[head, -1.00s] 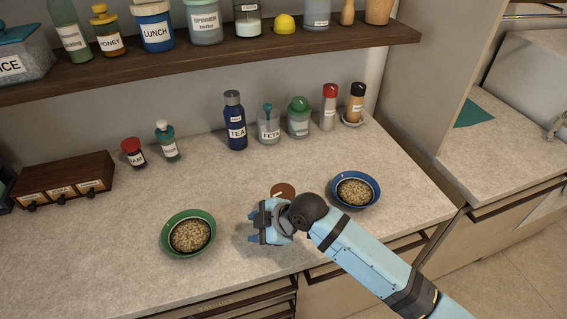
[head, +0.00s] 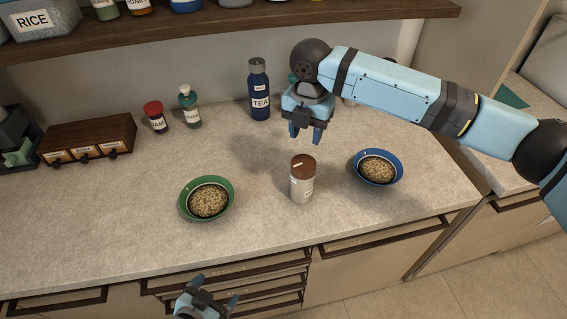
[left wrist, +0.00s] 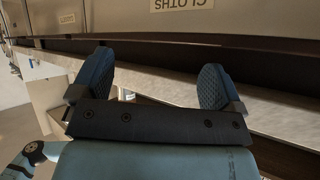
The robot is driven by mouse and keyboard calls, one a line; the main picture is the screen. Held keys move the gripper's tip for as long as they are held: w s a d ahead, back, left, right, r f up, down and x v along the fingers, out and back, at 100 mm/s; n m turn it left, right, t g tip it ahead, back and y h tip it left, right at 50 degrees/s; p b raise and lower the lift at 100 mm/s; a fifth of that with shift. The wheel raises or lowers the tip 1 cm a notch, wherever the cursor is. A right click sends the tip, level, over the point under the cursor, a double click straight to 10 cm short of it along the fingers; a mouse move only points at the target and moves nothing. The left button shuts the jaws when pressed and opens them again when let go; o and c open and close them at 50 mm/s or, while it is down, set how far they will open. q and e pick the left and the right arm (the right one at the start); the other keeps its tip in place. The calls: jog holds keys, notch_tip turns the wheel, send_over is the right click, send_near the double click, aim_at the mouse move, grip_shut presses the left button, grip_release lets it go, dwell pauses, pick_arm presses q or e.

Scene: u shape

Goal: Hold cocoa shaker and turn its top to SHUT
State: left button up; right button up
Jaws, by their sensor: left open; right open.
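The cocoa shaker (head: 302,188) stands upright on the counter between the green and blue bowls. It has a pale body with a partly readable label and a brown top (head: 303,166) with a small light mark. I cannot read any setting on the top. My right gripper (head: 305,134) is open and empty, fingers pointing down, above the counter and behind the shaker in the picture. My left gripper (head: 215,291) is low at the bottom edge, in front of the counter. In the left wrist view its fingers (left wrist: 154,80) are apart with nothing between them.
A green bowl (head: 184,205) and a blue bowl (head: 399,178) flank the shaker. A TEA bottle (head: 259,95), a JAM jar (head: 156,120) and a small drawer box (head: 95,138) stand behind. My right arm hides other containers. Drawer fronts (head: 240,277) lie below the counter edge.

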pick_arm(q)
notch_tip(320, 180, up, 2)
jog(key=w+d+m+h, duration=0.1)
jog(key=w+d+m, duration=0.15)
jog(key=m, duration=0.75)
jog(key=m+h, duration=0.4)
jog(key=m, duration=2.5)
send_near(294, 187)
jog(key=x, duration=1.2)
jog(key=shift+w+d, duration=0.2)
jog(key=shift+d, duration=0.05)
jog(key=c, duration=1.3)
jog(key=shift+o, duration=0.2)
